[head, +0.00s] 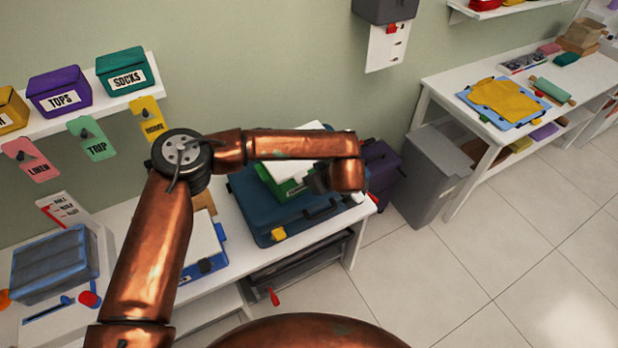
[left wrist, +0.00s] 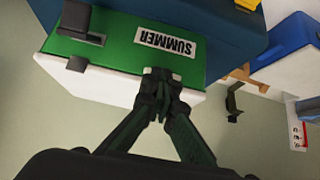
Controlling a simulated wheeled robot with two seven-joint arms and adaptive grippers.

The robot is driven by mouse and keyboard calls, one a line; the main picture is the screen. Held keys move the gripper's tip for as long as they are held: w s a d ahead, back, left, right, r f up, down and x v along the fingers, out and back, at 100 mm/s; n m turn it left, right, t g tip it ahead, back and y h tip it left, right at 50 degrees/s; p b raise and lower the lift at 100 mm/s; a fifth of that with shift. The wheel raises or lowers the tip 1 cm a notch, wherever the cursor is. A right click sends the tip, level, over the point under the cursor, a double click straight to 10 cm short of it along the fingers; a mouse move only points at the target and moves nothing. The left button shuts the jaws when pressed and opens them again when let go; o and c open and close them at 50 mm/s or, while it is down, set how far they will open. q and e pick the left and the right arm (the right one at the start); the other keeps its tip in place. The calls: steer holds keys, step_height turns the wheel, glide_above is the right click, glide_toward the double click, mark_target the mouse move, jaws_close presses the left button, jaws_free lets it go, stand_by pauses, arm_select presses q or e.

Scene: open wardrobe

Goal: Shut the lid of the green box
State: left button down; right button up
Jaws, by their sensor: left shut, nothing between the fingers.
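The green box (head: 272,183) has a white lid (head: 312,142) and sits on a dark blue case on the white bench. My arm hides part of it in the head view. In the left wrist view the green front (left wrist: 120,42) carries a SUMMER label and a dark clasp (left wrist: 82,22). The white lid (left wrist: 110,84) lies along the box's edge there; I cannot tell whether it is fully down. My left gripper (head: 318,180) is shut and empty, its fingertips (left wrist: 157,76) at the seam between front and lid; contact is unclear. My right gripper is not in view.
The dark blue case (head: 240,205) lies under the box. A blue-and-white box (head: 205,245) stands to its left. A purple suitcase (head: 380,165) and a grey bin (head: 430,170) stand to the right. A shelf with labelled boxes (head: 60,92) is at upper left. The floor at right is clear.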

arm_select(q)
steer(key=shift+s+a+f, duration=0.1)
steer(key=shift+a+f, duration=0.05)
steer(key=shift+f, duration=0.2)
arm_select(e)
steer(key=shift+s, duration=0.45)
arm_select(q)
steer(key=shift+r, duration=0.1)
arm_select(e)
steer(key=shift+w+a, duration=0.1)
arm_select(q)
steer(key=s+d+r+p, duration=0.1)
steer(key=s+d+r, duration=0.4)
steer(key=s+r, duration=0.1)
steer(key=shift+s+d+r, duration=0.3)
steer(key=shift+s+d, duration=0.1)
steer(key=shift+s, duration=0.5)
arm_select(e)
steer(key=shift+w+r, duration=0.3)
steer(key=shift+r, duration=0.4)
